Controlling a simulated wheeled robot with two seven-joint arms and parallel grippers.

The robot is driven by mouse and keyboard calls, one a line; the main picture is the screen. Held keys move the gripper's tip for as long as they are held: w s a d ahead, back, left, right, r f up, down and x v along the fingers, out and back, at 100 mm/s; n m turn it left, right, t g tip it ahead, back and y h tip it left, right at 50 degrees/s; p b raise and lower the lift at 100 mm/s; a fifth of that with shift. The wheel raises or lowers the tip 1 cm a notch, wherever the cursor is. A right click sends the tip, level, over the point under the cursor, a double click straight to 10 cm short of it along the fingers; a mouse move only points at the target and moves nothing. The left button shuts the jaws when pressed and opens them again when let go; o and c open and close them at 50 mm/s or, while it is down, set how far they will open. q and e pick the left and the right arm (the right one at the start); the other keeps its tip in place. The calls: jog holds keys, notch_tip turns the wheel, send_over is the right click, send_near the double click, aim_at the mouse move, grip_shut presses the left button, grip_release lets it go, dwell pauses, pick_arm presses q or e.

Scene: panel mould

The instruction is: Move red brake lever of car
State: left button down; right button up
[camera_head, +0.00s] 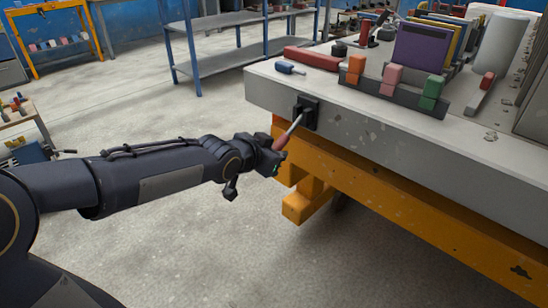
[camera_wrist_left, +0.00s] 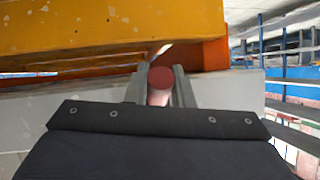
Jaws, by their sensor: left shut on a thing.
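The brake lever has a red-pink handle (camera_head: 281,142) on a thin metal rod that runs up to a black mount (camera_head: 306,112) on the grey side of the bench. My left gripper (camera_head: 277,146) is at the handle end of the lever, below and left of the mount. In the left wrist view, the round red end of the handle (camera_wrist_left: 161,78) sits between the two grey fingers (camera_wrist_left: 160,88), which are shut on it. My right gripper is not in view.
The grey bench top (camera_head: 262,77) holds a blue-handled tool (camera_head: 290,68), a red bar (camera_head: 313,58) and orange, pink and green blocks (camera_head: 432,92). An orange beam (camera_head: 400,210) runs below the bench edge.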

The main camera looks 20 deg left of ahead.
pick_arm(q)
jog(key=shift+f, duration=0.1)
dwell(0.3)
jog(key=c, duration=1.3)
grip_release()
jog(key=shift+o, duration=0.2)
jog(key=p+v, duration=0.7)
jog(key=p, duration=0.3)
jog(key=shift+s, duration=0.3)
